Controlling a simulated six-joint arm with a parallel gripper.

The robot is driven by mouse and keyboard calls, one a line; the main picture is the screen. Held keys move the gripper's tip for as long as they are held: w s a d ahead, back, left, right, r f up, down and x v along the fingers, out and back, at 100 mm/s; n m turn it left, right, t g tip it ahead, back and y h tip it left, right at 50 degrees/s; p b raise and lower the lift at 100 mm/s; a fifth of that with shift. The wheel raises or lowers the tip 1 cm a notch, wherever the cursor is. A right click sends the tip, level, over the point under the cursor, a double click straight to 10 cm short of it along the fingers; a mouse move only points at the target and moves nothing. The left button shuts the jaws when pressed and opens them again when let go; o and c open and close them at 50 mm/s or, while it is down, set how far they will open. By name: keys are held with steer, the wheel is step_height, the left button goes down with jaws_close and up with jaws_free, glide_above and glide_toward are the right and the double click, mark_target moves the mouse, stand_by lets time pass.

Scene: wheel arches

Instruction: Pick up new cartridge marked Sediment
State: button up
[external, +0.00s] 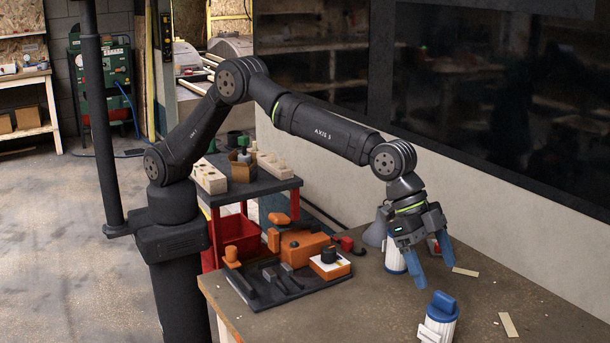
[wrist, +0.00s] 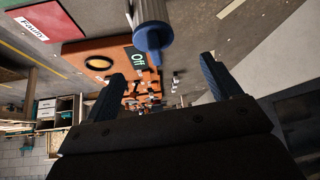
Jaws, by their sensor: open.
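A white cartridge with a blue top (external: 440,316) stands on the bench at the front. A second white and blue cartridge (external: 394,262) stands further back, partly hidden by my gripper. No readable Sediment marking shows on either. My gripper (external: 436,274) is open and empty, its blue fingers pointing down above the bench, between and apart from the two cartridges. In the wrist view a pale cylinder with a blue end (wrist: 152,32) shows beyond the open fingers; I cannot tell which cartridge it is.
An orange box with a black knob (external: 330,264), a dark tool tray (external: 270,299) and an orange tool case (external: 304,247) are on the bench's left. Pale strips (external: 508,325) lie at right. A wall runs behind.

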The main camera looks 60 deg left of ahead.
mark_target(440, 294)
steer(key=x, duration=0.2)
steer(key=shift+d+f, duration=0.2)
steer(key=shift+f, duration=0.1)
steer(key=x, duration=0.1)
steer(key=s+x, duration=0.1)
steer(key=x, duration=0.1)
steer(key=shift+w+d+f, duration=0.1)
steer(key=shift+d+f, duration=0.05)
steer(key=shift+f, duration=0.2)
steer(key=shift+x, duration=0.85)
steer(key=c, duration=1.4)
steer(key=shift+r, duration=0.1)
